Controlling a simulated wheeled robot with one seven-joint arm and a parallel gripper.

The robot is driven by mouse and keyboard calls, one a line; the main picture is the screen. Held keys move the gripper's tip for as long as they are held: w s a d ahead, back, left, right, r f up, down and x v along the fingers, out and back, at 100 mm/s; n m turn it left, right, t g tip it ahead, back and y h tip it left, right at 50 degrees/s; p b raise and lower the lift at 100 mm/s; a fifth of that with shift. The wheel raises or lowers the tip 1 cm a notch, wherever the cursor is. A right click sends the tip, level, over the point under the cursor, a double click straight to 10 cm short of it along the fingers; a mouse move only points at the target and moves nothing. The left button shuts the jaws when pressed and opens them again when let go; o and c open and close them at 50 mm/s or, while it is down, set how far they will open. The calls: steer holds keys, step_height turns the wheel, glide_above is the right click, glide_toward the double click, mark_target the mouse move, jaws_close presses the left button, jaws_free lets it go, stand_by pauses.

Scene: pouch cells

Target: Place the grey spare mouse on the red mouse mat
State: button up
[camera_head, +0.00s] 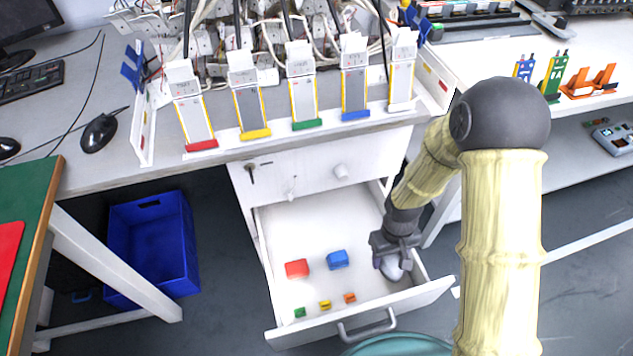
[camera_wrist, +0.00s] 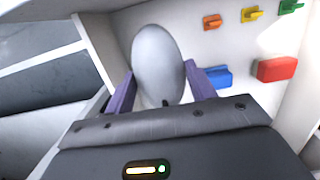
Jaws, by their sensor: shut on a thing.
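The grey spare mouse (camera_wrist: 158,62) is a pale grey oval between the two purple fingers of my gripper (camera_wrist: 160,88) in the wrist view. My gripper (camera_head: 393,262) is shut on it. In the head view the mouse (camera_head: 391,268) is at the right side of the open white drawer (camera_head: 330,218), low inside it; I cannot tell whether it touches the drawer floor. The red mouse mat (camera_head: 8,255) shows only partly at the left edge of the head view, on a green-topped table (camera_head: 38,205).
The drawer also holds a red block (camera_head: 297,268), a blue block (camera_head: 337,260) and several small coloured pieces. A blue crate (camera_head: 152,245) stands on the floor left of the drawer. A black mouse (camera_head: 98,132) lies on the desk above. Several pouch cell holders line the desk's front edge.

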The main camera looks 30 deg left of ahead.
steer(key=w+d+r+m+p, duration=0.3)
steer(key=d+r+p, duration=0.4)
steer(key=r+p, duration=0.9)
steer(key=w+d+r+m+p, duration=0.3)
steer(key=w+d+r+p, duration=0.2)
steer(key=r+p, duration=1.1)
steer(key=w+d+r+m+y+p, duration=0.1)
steer(key=w+d+r+m+p, duration=0.2)
steer(key=d+r+p, duration=0.6)
step_height(320, 180, up, 7)
steer(key=w+p, duration=0.2)
steer(key=p, duration=1)
steer(key=shift+d+r+m, duration=0.2)
steer(key=shift+d+m, duration=0.15)
steer(key=shift+m, duration=0.05)
